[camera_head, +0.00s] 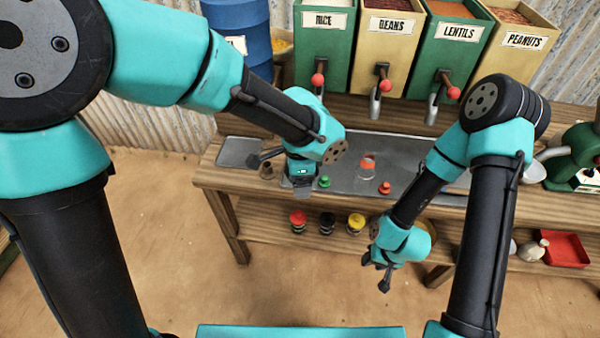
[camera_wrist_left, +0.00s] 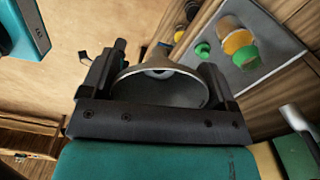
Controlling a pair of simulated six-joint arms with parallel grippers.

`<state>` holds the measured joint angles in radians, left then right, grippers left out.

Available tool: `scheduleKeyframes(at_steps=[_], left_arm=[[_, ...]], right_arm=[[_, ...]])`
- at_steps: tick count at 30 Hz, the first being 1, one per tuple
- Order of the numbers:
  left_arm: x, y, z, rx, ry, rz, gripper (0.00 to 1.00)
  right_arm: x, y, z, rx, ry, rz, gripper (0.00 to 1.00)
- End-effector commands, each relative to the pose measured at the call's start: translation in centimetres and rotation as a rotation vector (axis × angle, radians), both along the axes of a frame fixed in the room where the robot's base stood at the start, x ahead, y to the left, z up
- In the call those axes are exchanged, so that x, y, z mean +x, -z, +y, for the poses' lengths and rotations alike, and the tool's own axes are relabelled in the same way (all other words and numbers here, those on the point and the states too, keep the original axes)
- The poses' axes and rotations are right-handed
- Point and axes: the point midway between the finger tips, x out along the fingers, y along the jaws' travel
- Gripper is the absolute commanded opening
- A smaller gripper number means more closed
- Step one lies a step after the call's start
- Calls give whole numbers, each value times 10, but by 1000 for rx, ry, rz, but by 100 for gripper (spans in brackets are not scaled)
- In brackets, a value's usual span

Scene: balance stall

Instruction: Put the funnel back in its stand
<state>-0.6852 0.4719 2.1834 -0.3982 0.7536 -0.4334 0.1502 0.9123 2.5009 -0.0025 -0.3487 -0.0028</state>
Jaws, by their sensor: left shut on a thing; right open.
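A grey metal funnel (camera_wrist_left: 160,85) shows in the left wrist view, its wide mouth toward the camera. The jaws of my left gripper (camera_wrist_left: 160,95) stand on both sides of it and are shut on it. In the head view my left gripper (camera_head: 280,174) is over the left part of the workbench, and the funnel cannot be clearly made out there. A small brown piece (camera_head: 267,170) shows beside that gripper; I cannot tell what it is. My right gripper (camera_head: 378,272) is open and empty, in front of the bench. I cannot identify the funnel's stand in either view.
A grey metal tray (camera_head: 345,182) on the bench holds a clear cup with orange contents (camera_head: 367,164) and small green (camera_head: 324,182) and red (camera_head: 385,187) pieces. Labelled bins stand behind. Several jars (camera_head: 327,222) and a red tray (camera_head: 565,250) are on the lower shelf.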

Motion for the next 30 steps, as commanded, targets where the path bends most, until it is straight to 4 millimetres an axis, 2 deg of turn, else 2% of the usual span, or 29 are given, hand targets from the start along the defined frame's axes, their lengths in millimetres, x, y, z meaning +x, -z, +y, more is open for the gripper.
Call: scheduleKeyframes(at_steps=[8, 11, 14, 20, 24, 30], left_arm=[[1, 0, 0, 0, 0, 0, 59], [7, 1, 2, -1, 0, 0, 59], [21, 5, 7, -2, -3, 1, 59], [75, 19, 30, -6, -7, 3, 59], [119, 34, 57, -6, -6, 2, 59], [167, 54, 96, -3, -4, 1, 59]], right_arm=[[0, 0, 0, 0, 0, 0, 43], [0, 0, 0, 0, 0, 0, 43], [0, 0, 0, 0, 0, 0, 43], [0, 0, 0, 0, 0, 0, 43], [0, 0, 0, 0, 0, 0, 43], [0, 0, 0, 0, 0, 0, 43]])
